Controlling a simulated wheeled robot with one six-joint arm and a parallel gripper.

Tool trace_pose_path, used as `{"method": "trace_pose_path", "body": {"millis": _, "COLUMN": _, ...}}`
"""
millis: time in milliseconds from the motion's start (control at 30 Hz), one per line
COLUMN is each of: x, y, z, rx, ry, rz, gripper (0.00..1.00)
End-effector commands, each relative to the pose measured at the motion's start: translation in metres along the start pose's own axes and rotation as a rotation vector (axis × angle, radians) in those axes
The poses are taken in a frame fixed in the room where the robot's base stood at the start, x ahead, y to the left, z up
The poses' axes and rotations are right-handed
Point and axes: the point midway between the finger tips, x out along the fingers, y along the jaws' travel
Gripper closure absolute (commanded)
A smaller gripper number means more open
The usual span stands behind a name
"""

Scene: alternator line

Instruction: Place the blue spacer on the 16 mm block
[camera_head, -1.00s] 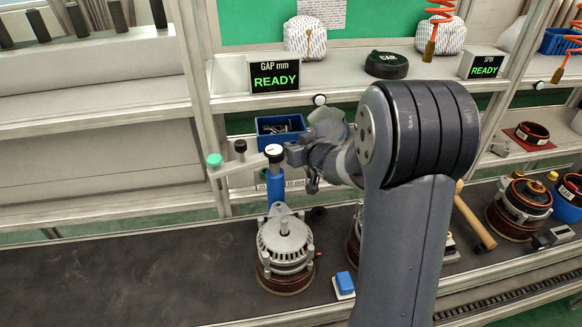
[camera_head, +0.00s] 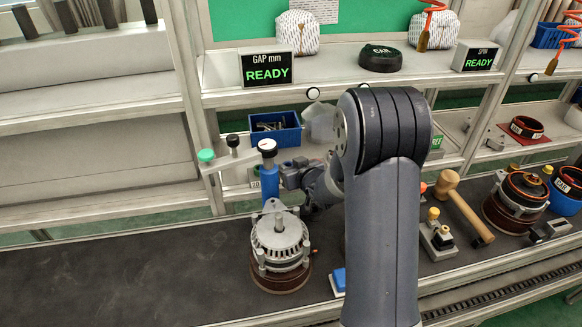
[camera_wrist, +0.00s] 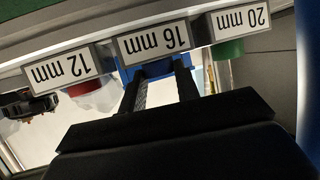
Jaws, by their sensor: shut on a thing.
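The 12 mm block (camera_wrist: 62,70) with a red piece and the 20 mm block (camera_wrist: 241,22) with a green piece flank closely. An alternator (camera_head: 280,245) stands in front on the dark bench. A blue bin (camera_head: 275,130) is behind. A mallet (camera_head: 465,208) lies to the right.

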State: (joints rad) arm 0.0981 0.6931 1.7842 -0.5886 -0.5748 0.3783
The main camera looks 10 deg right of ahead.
Motion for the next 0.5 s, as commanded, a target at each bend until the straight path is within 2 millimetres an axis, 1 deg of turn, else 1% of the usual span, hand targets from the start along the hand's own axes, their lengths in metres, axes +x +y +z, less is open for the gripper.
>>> {"method": "trace_pose_path", "body": {"millis": 33, "x": 0.0010, "y": 0.0000, "z": 0.0022, "rx": 0.000, "ry": 0.000, "rz": 0.000, "gripper": 0.69}}
{"method": "trace_pose_path", "body": {"millis": 300, "x": 0.0004, "y": 0.0000, "z": 0.0010, "rx": 0.000, "ry": 0.000, "rz": 0.000, "gripper": 0.48}}
{"method": "trace_pose_path", "body": {"millis": 500, "x": 0.0003, "y": 0.0000, "z": 0.0008, "rx": 0.000, "ry": 0.000, "rz": 0.000, "gripper": 0.48}}
